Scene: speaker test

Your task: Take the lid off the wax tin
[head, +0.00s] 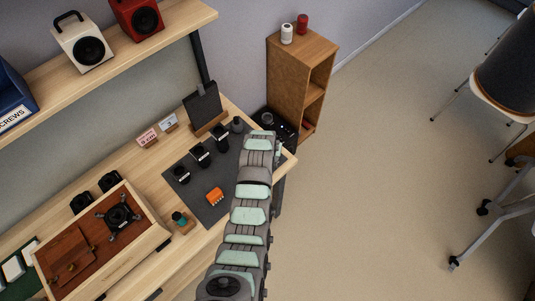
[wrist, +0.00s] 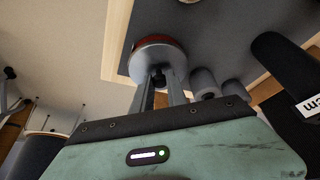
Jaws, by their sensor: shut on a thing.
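In the wrist view my gripper (wrist: 162,92) is shut on a small dark knob (wrist: 157,76). The knob is at the middle of a round, silver-grey lid (wrist: 150,69). A red rim or body (wrist: 154,43) shows beyond the lid, probably the wax tin. I cannot tell whether the lid and the red part touch or are apart. In the head view my arm covers the tin and the gripper's fingertips.
Grey cylinders (wrist: 205,83) stand close beside my fingers. The bench edge is near, with open floor (head: 370,190) to the right.

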